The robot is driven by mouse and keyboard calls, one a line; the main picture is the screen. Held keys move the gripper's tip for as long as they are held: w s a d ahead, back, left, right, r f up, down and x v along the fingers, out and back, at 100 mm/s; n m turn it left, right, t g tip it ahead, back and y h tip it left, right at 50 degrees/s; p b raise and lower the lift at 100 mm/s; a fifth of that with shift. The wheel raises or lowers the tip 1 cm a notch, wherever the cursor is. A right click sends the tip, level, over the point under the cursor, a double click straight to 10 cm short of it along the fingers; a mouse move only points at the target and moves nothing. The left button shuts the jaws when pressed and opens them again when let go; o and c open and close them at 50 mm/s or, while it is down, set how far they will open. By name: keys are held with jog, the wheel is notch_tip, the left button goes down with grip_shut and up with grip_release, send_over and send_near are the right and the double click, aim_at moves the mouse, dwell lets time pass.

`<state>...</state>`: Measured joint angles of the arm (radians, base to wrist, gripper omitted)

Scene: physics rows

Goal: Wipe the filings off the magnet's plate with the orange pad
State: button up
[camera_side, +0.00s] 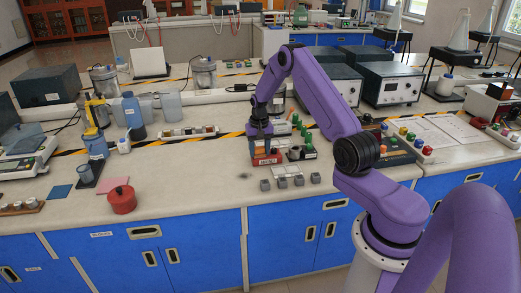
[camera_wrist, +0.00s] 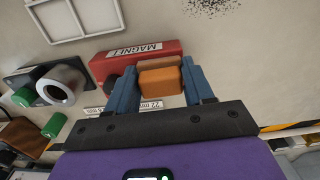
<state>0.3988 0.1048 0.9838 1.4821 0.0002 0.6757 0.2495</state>
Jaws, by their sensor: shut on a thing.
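The red magnet (camera_wrist: 134,60), labelled MAGNET, lies on the bench and shows in the side view (camera_side: 266,161) below my gripper (camera_side: 261,138). My gripper (camera_wrist: 158,88), with blue fingers, is shut on the orange pad (camera_wrist: 161,80). The pad is right beside the magnet in the wrist view; I cannot tell whether they touch. Dark filings (camera_wrist: 212,5) lie scattered on the bench, cut by the top edge of the wrist view. They show as a dark patch (camera_side: 245,175) left of the magnet in the side view. I cannot make out the magnet's plate or any filings on it.
A white frame (camera_wrist: 75,18) lies near the magnet. Several small grey blocks (camera_side: 290,182) stand along the bench's front edge. A grey ring (camera_wrist: 60,85) and green-capped items are close on the left in the wrist view. A red pot (camera_side: 122,202) stands far left. Bare bench lies between.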

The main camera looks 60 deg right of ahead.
jog(key=shift+w+d, duration=0.65)
jog(key=shift+d, duration=0.1)
jog(key=shift+s+a, duration=1.45)
jog(key=shift+a, duration=0.05)
notch_tip(320, 180, up, 8)
